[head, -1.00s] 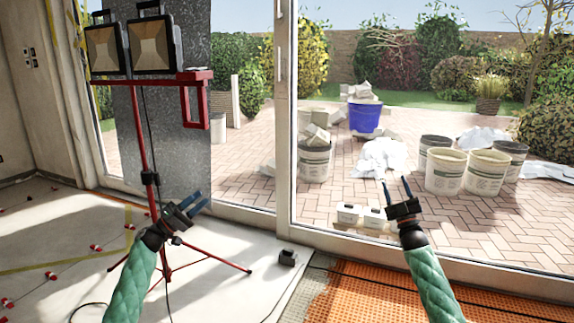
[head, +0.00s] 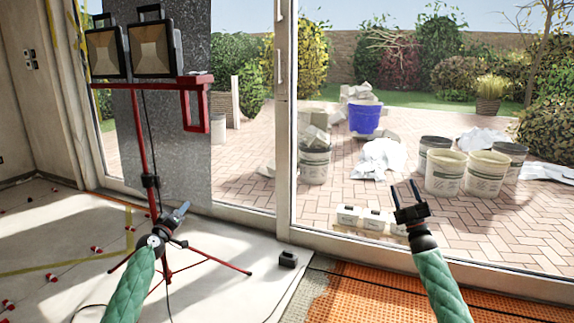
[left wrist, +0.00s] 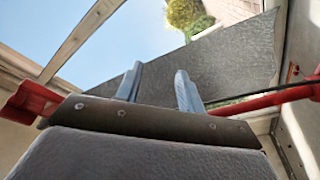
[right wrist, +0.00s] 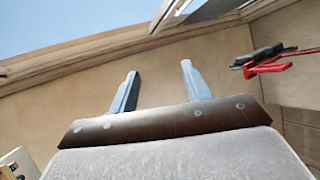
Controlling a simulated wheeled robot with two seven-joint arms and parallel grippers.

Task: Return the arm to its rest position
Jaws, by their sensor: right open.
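My left gripper (head: 182,210) is raised at the left in the head view, in front of the red work-light stand (head: 148,165). In the left wrist view its two blue fingers (left wrist: 158,88) stand apart with nothing between them. My right gripper (head: 410,190) is raised at the right in the head view, in front of the glass door. Its fingers (right wrist: 158,85) are spread and empty in the right wrist view. Both arms show green sleeves. Neither gripper touches anything that I can see.
Two work lights (head: 152,48) top the red tripod stand. A small black box (head: 288,259) sits on the pale floor sheet. Orange matting (head: 385,295) covers the floor at front right. Buckets (head: 445,172) and a blue tub (head: 364,117) stand outside behind the glass.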

